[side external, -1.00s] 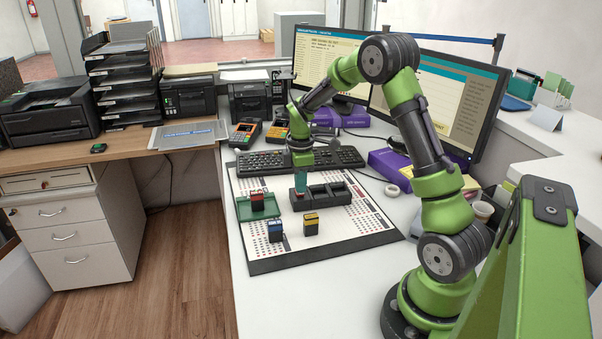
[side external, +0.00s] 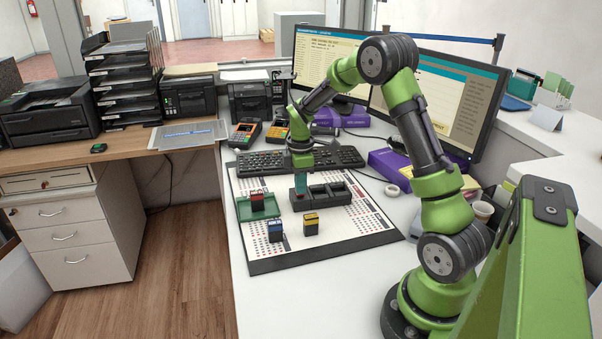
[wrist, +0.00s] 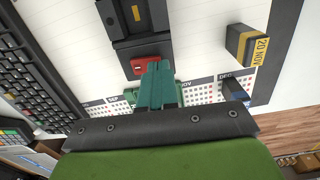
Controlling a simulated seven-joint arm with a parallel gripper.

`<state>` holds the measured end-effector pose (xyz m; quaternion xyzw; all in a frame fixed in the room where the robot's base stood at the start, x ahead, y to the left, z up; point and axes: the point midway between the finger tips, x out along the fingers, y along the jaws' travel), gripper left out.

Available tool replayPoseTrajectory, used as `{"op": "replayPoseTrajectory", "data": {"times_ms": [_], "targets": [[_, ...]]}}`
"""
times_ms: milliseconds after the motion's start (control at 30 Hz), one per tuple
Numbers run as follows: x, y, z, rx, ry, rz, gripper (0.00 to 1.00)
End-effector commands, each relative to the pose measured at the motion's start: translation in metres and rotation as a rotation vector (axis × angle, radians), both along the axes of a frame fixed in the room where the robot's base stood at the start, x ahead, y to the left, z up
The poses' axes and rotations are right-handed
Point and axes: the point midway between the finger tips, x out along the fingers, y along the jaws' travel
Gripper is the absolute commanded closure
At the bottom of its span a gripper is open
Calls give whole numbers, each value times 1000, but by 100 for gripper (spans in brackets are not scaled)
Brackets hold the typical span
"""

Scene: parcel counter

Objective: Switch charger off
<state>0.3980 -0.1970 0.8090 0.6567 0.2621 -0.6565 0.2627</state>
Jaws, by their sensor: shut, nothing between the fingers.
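The charger (side external: 330,196) is a long black box with open bays, lying on the printed desk mat. In the wrist view, the near end of the charger (wrist: 140,48) carries a red switch (wrist: 151,66). My gripper (side external: 300,192) points down over the charger's left end. Its teal fingers (wrist: 156,66) are shut with nothing between them. In the wrist view their tips are at the red switch and cover part of it. I cannot tell whether they touch it, or which way the switch is tipped.
A red-topped block (side external: 257,202) stands on a green tray (side external: 243,213). A blue block (side external: 275,232) and a yellow-topped block (side external: 311,225) stand on the mat (side external: 345,245) in front. A keyboard (side external: 262,162) lies behind, and a purple box (side external: 386,165) is right of it.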

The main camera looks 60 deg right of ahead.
Motion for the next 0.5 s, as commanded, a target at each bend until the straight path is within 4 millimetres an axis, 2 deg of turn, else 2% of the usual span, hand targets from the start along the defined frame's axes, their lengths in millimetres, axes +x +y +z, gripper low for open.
{"op": "replayPoseTrajectory", "data": {"times_ms": [500], "targets": [[0,0,-7,1,1,-1,100]]}}
